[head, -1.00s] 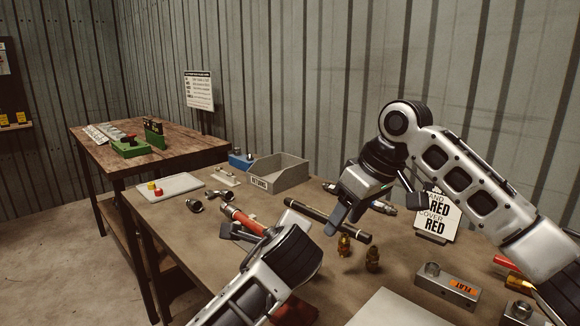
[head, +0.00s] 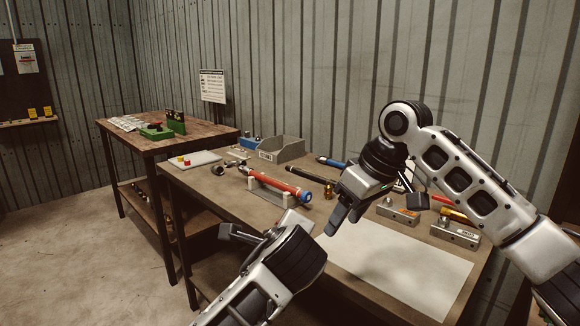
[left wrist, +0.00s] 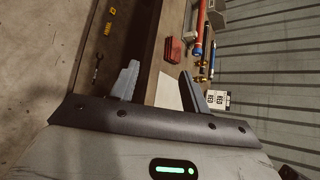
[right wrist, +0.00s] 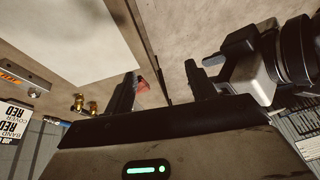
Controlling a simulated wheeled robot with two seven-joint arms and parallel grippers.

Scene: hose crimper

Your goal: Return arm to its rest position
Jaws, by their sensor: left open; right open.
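In the head view my right arm reaches in from the right. Its gripper (head: 376,208) is open and empty over the right part of the near workbench (head: 232,197). The right wrist view shows its two dark fingers (right wrist: 158,84) apart with nothing between them. My left arm comes up from the bottom, with its gripper (head: 250,234) partly hidden by its own wrist, at the bench's front edge. The left wrist view shows its fingers (left wrist: 157,84) apart and empty. Both grippers are clear of the objects on the bench.
A red hose tool (head: 270,182) lies in a cradle, with a grey bin (head: 283,148) behind it. A pale sheet (head: 395,262) covers the bench's right front.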

